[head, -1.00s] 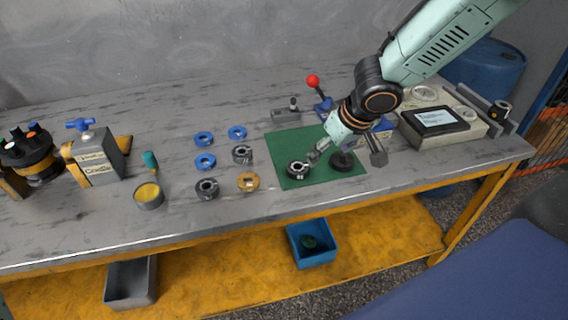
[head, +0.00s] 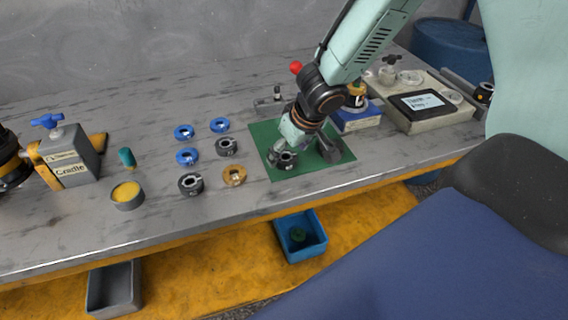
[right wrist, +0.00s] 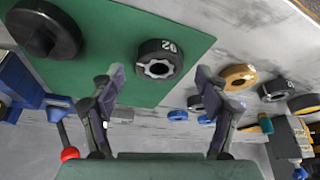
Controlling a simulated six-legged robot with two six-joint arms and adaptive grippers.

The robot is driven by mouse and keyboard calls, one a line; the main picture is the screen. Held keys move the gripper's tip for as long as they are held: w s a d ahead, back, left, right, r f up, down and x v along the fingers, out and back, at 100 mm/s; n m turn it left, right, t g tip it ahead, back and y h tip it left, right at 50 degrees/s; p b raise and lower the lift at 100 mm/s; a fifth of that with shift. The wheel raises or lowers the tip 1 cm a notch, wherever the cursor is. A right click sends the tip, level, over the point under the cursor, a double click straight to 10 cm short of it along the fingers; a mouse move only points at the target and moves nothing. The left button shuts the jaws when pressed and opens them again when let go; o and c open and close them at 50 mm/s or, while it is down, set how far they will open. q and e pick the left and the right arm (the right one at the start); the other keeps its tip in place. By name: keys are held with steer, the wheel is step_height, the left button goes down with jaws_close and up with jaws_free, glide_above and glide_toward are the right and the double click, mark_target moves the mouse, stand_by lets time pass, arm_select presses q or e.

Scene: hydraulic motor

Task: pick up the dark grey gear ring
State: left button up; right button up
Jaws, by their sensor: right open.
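A dark grey gear ring (head: 284,160) with a toothed bore and white marks on its side lies on the green mat (head: 318,172). It also shows in the right wrist view (right wrist: 160,58), ahead of the fingertips and lined up with the gap between them. My right gripper (head: 303,152) is open and empty over the mat, coming down from the upper right. In the right wrist view its two fingers (right wrist: 159,75) stand wide apart. One finger overlaps the ring's edge in the head view; I cannot tell whether they touch. My left gripper is not in view.
A black knobbed disc (right wrist: 45,30) lies on the mat, mostly hidden by a finger in the head view. Two similar dark rings (head: 227,147) (head: 191,184), a brass ring (head: 234,175) and several blue rings (head: 187,156) lie left of the mat. A red-knobbed lever (head: 296,68) stands behind.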

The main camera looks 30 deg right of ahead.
steer(key=shift+w+d+f, duration=0.1)
steer(key=shift+d+f, duration=0.1)
steer(key=shift+f, duration=0.5)
steer(key=shift+w+a, duration=0.3)
steer(key=shift+c, duration=0.2)
steer(key=shift+s+d, duration=0.2)
steer(key=c, duration=0.5)
steer(key=shift+w+a, duration=0.1)
steer(key=shift+a, duration=0.05)
steer(key=c, duration=1)
